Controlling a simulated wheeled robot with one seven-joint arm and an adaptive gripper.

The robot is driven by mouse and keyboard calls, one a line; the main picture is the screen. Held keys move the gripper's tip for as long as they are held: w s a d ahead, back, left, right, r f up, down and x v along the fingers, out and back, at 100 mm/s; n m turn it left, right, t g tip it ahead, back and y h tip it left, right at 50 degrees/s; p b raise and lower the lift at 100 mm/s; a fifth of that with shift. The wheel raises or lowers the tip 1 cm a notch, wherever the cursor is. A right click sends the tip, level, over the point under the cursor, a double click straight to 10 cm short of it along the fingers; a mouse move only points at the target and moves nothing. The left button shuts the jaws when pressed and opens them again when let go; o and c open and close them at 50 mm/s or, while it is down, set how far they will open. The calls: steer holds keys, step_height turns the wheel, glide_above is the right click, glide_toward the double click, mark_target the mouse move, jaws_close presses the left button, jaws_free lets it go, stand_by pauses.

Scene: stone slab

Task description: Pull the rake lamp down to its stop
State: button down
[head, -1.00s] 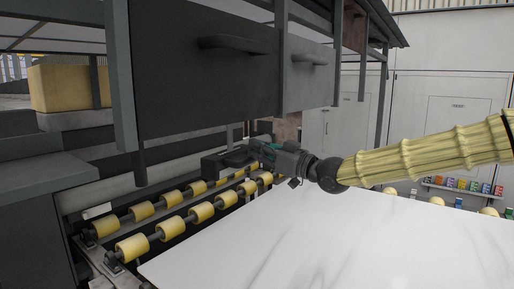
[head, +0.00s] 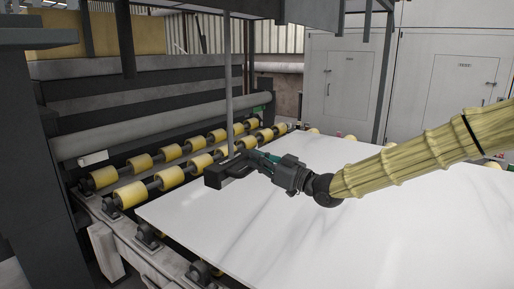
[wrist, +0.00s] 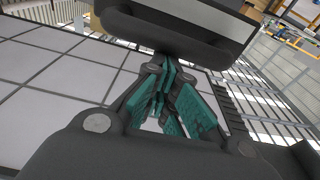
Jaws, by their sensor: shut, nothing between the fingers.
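A dark block-shaped piece (head: 226,173), which looks like the rake lamp, is low over the edge of the white slab in the head view, by the yellow rollers. A thin vertical rod (head: 228,85) runs down towards it from above; I cannot tell if they join. My gripper (head: 256,158) comes from the right, right up against the dark piece. In the wrist view the teal-padded fingers (wrist: 168,85) are shut with nothing between them. A dark bar with a pale face (wrist: 185,30) lies just past their tips. Whether they touch is unclear.
The white marble-like slab (head: 330,220) lies below my arm. Rows of yellow rollers (head: 170,176) run along its left side. A dark overhead cabinet (head: 215,7) and metal posts stand above and behind. Pale cabinets (head: 345,80) are at the back.

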step_height(320, 180, down, 21)
steer(key=b, duration=0.9)
steer(key=shift+f, duration=0.1)
step_height(320, 180, up, 4)
steer(key=p, duration=0.2)
steer(key=v, duration=0.9)
steer(key=shift+b, duration=0.4)
steer(key=shift+f, duration=0.1)
